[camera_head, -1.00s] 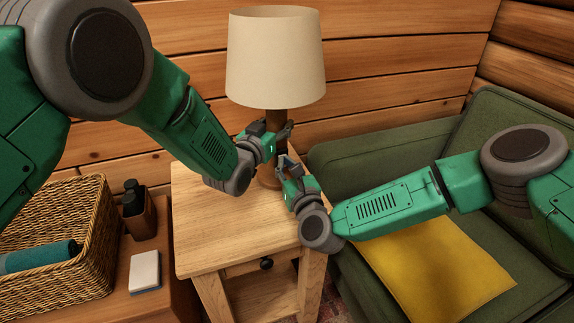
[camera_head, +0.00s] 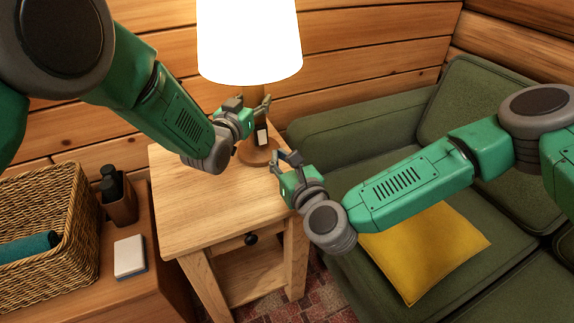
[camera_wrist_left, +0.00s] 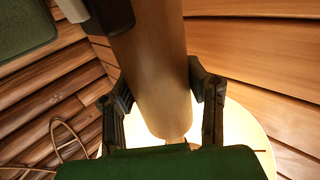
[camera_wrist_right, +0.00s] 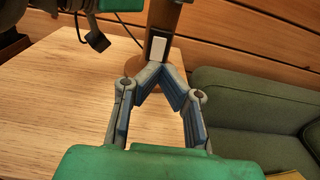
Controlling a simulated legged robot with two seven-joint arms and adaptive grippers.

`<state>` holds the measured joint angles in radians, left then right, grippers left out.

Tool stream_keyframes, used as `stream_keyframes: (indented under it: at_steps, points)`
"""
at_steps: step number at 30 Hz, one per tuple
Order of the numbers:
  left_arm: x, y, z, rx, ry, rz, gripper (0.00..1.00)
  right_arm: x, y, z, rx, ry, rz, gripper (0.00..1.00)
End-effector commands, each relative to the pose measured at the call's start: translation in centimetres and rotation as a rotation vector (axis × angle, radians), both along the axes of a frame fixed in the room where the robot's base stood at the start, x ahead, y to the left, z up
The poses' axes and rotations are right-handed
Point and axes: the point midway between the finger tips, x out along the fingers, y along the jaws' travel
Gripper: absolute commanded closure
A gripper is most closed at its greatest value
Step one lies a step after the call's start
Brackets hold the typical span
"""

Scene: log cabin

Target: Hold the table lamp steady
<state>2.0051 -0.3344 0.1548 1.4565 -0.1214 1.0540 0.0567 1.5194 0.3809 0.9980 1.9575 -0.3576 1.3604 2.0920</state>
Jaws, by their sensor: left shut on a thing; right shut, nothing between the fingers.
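The table lamp stands upright on the wooden side table (camera_head: 195,225). Its shade (camera_head: 248,42) glows bright white, and its wooden post runs down to a round base (camera_head: 258,152). My left gripper (camera_head: 246,112) is shut around the post, with a finger on each side of the post (camera_wrist_left: 155,75) in the left wrist view. A white switch plate (camera_wrist_right: 157,48) shows on the post in the right wrist view. My right gripper (camera_wrist_right: 160,75) is shut and empty, its fingertips together just in front of the post; I cannot tell whether they touch it.
A green sofa (camera_head: 355,125) with a yellow cushion (camera_head: 425,255) stands to the right. At left, a wicker basket (camera_head: 75,225), a dark bottle holder (camera_head: 120,200) and a white block (camera_head: 130,256) sit on a lower cabinet. The side table's front is clear.

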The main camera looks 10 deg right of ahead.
Motion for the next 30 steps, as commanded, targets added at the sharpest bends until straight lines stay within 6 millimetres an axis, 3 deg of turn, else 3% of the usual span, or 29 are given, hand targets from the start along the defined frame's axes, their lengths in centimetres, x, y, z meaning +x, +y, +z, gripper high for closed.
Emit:
stream_keyframes:
  at_steps: [7, 21, 22, 24, 30]
  points:
    - [-0.1, 0.0, -0.2, 0.000, 0.004, 0.000, 1.00, -3.3, -1.0, 0.4, 0.000, 0.001, 0.002, 1.00]
    - [0.0, 0.1, -0.3, 0.001, 0.005, 0.001, 1.00, -3.8, -1.2, 0.4, 0.000, 0.001, 0.001, 1.00]
    - [0.1, 0.1, 0.1, -0.001, -0.005, 0.002, 0.56, -3.8, -1.2, 0.4, 0.000, 0.001, 0.001, 1.00]
    - [0.1, 0.1, 0.1, -0.001, -0.004, 0.002, 0.35, -3.8, -1.1, 0.4, 0.000, 0.001, 0.001, 1.00]
    - [0.1, 0.1, 0.1, 0.000, -0.002, 0.001, 0.35, -3.8, -1.1, 0.5, 0.000, 0.001, 0.001, 1.00]
